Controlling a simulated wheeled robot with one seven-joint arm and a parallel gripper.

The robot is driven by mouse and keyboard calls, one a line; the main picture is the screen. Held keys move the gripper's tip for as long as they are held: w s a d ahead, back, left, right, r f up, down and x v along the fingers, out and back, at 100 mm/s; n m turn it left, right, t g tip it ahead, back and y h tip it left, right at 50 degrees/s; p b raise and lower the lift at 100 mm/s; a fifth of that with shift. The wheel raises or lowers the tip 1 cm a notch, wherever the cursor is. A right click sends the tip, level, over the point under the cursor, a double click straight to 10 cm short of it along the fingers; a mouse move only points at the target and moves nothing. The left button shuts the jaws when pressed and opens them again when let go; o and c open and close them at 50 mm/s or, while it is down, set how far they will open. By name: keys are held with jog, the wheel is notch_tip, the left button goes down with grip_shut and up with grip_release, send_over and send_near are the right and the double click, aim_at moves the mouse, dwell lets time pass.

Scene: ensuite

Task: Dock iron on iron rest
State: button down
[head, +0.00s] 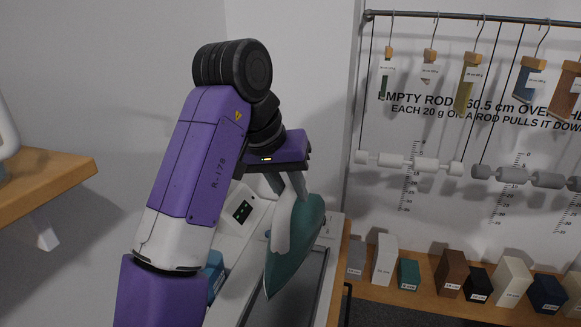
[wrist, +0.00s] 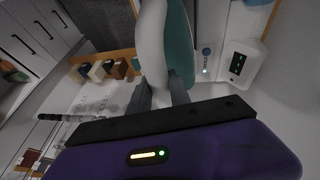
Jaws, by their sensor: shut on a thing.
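The iron, with a teal body (head: 307,228) and a pale grey-white side, hangs tilted below my gripper (head: 289,190), its pointed end down. My gripper is shut on the iron; in the wrist view the fingers (wrist: 160,97) close on the near end of the iron (wrist: 178,45). Below and behind the iron is a pale-framed surface with a dark grey panel (head: 303,293), which may be the iron rest; the iron and my arm hide part of it. I cannot tell whether the iron touches it.
A white box with a small dark display (head: 242,211) stands left of the iron. A wooden shelf with several blocks (head: 384,260) is at right, below hanging tags and rods (head: 410,162). Another wooden shelf (head: 45,180) juts out at left. A blue object (head: 214,272) is partly behind my arm.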

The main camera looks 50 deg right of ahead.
aim_at(291, 237)
notch_tip(291, 237, down, 12)
jog(key=shift+r, duration=0.2)
dwell(0.4)
jog(key=shift+f+b, duration=0.15)
jog(key=shift+b, duration=0.15)
jog(key=c, duration=1.2)
grip_release()
jog(key=v, duration=1.2)
